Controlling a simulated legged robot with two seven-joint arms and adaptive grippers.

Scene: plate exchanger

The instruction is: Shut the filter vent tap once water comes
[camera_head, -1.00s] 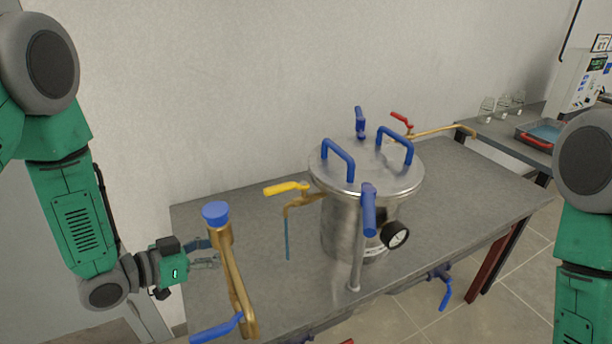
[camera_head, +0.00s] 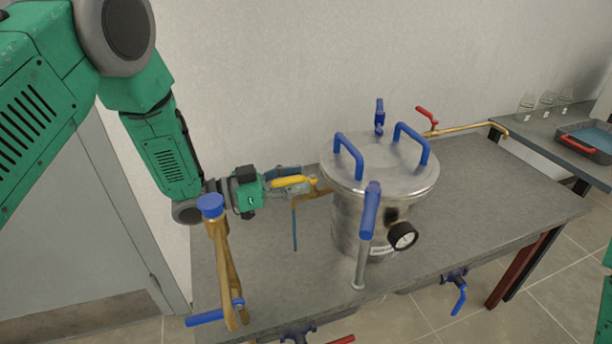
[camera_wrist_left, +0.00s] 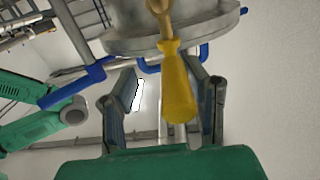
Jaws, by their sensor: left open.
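The filter is a steel vessel (camera_head: 365,215) with a lid and blue clamp handles on the bench. On its left side is a brass tap with a yellow lever (camera_head: 290,182). A thin blue stream of water (camera_head: 295,230) falls from the tap's spout towards the bench. My left gripper (camera_head: 290,178) is at the yellow lever. In the left wrist view the yellow lever (camera_wrist_left: 177,92) lies between the spread fingers of my left gripper (camera_wrist_left: 170,95), with gaps on both sides. My right gripper is out of view.
A brass standpipe (camera_head: 222,260) with a blue cap and blue lever stands in front of my left forearm. A pressure gauge (camera_head: 402,236) is on the vessel's front. A red-levered tap (camera_head: 427,115) is behind. The bench (camera_head: 500,195) is clear on the right.

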